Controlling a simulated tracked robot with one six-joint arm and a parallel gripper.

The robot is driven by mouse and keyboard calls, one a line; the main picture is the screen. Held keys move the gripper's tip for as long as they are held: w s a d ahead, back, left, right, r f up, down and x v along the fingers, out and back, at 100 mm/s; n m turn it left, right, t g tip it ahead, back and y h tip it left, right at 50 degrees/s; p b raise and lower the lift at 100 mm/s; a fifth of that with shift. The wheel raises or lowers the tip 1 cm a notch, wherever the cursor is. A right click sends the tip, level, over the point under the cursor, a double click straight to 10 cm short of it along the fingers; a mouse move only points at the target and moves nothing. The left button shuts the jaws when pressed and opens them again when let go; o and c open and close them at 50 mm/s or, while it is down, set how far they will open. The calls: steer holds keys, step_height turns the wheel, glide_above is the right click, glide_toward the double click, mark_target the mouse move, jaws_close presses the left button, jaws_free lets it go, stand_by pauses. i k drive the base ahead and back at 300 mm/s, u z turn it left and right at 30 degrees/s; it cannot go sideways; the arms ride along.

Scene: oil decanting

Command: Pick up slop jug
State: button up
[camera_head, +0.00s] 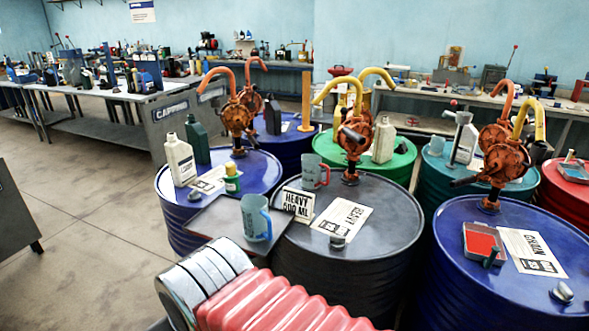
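Two jugs with handles are in view, and I cannot tell for certain which is the slop jug. A blue-grey jug (256,218) stands upright on a dark flat plate (213,224) in front of the grey drum. My red ribbed arm cover shows at the bottom. My gripper is not visible, and nothing is seen touching either jug.
The grey drum (376,220) carries an orange hand pump (355,135), a paper label and a small cap. Blue drums (548,218) stand on both sides, with green, teal and red drums behind. Bottles stand on the left drum (252,167). Open floor (80,200) lies left.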

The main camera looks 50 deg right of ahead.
mark_target(312, 164)
steer(key=i, duration=0.75)
steer(key=z, duration=0.65)
steer(key=i, duration=0.7)
steer(key=z, duration=0.45)
